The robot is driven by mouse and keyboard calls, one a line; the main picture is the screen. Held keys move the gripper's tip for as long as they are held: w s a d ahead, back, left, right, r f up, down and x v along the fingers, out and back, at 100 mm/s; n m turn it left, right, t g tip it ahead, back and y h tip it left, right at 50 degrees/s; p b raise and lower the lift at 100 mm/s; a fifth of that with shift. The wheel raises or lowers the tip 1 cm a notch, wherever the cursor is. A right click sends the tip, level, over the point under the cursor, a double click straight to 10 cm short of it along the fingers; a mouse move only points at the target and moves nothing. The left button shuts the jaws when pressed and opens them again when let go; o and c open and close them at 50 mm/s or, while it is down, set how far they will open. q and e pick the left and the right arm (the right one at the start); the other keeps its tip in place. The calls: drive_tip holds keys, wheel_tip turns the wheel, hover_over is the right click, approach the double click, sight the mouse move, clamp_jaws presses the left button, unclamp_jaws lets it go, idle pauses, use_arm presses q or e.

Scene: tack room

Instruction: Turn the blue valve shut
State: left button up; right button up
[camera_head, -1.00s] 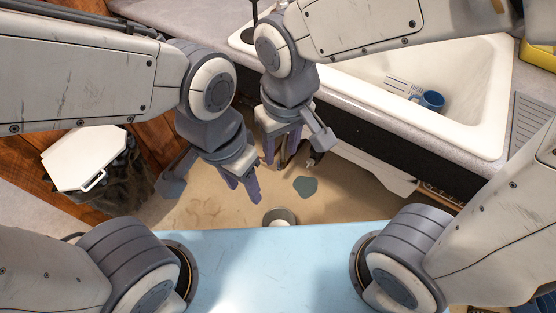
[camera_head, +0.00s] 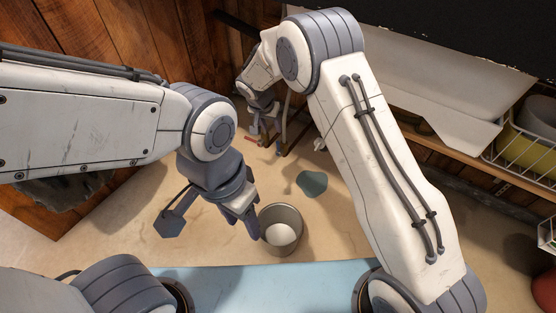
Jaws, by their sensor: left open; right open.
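I cannot make out a blue valve. Thin pipes (camera_head: 284,125) stand at the back, under the sink area, with a small red handle (camera_head: 251,139) low on their left. My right gripper (camera_head: 262,125) is at these pipes, close to the red handle; it is small and partly hidden by its own wrist, and I cannot tell whether it touches anything. It is open. My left gripper (camera_head: 243,222) is open and empty, pointing down just left of a metal bucket's rim.
A wooden wall is at the left. A white wire basket (camera_head: 520,150) is on a shelf at the right. Floor between bucket and pipes is mostly clear.

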sight(277, 143)
drive_tip(key=shift+m, duration=0.4)
drive_tip(key=b+x, duration=0.6)
drive_tip(key=x, duration=1)
drive_tip(key=shift+w+a, duration=0.1)
drive_tip(key=shift+w, duration=0.05)
clamp_jaws()
idle(0.4)
